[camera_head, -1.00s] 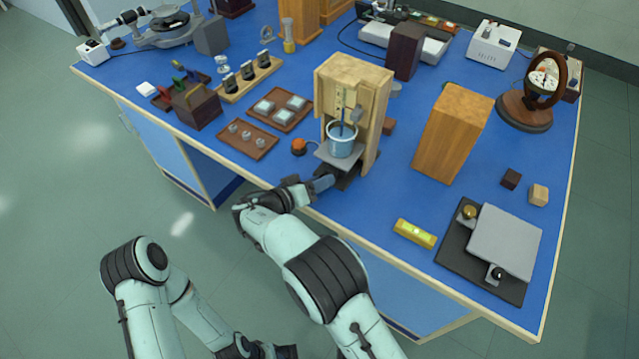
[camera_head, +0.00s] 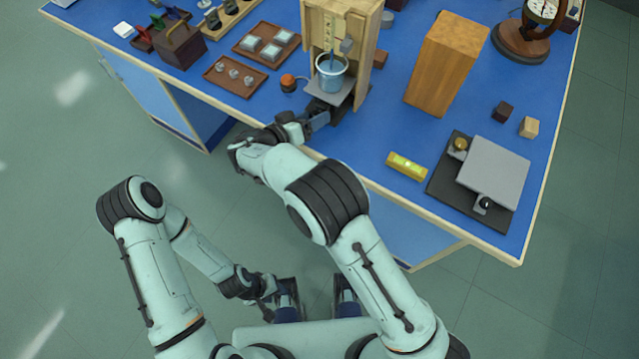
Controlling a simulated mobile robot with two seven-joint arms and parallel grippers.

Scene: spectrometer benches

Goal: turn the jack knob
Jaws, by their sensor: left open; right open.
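A small jack with a grey top plate (camera_head: 343,95) stands at the front of a wooden stand (camera_head: 348,22). A blue beaker (camera_head: 332,72) sits on the plate. The jack's dark lower part (camera_head: 330,108) is partly hidden by my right gripper (camera_head: 320,119), which is open at its front side. The jack's knob cannot be made out behind the gripper, and I cannot tell whether the fingers touch it. My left gripper (camera_head: 270,301) is open, low in front of the bench and away from the jack.
An orange-topped part (camera_head: 288,83) stands left of the jack. A tray of small pieces (camera_head: 229,77) lies further left. A wooden block (camera_head: 446,65), a yellow level (camera_head: 406,166) and a grey plate on a black base (camera_head: 495,172) are to the right. The blue bench between them is clear.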

